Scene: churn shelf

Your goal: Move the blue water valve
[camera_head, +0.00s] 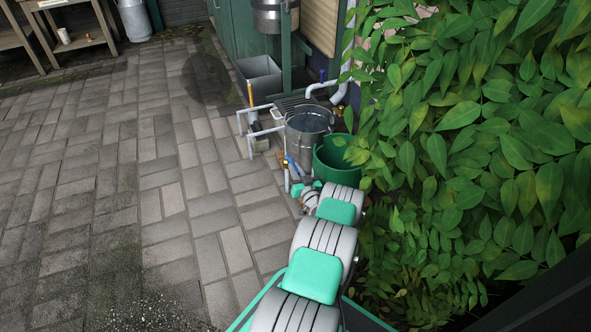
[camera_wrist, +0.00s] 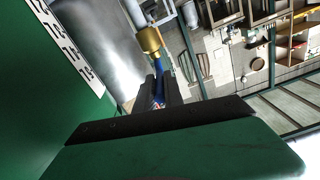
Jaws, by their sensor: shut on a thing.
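The blue water valve (camera_head: 290,161) is a small blue lever on a pale pipe, left of the metal bucket in the head view. In the wrist view its blue handle (camera_wrist: 159,88) lies between the dark fingers of my gripper (camera_wrist: 158,92), below a brass fitting (camera_wrist: 149,40). My gripper is shut on the handle. In the head view my arm reaches forward to the valve, and the fingers are too small to make out there.
A metal bucket (camera_head: 308,128) and a green tub (camera_head: 333,160) stand close to the right of the valve. Pale pipes (camera_head: 251,137) stand to its left. Dense leaves (camera_head: 470,140) fill the right side. The paving (camera_head: 150,190) on the left is clear.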

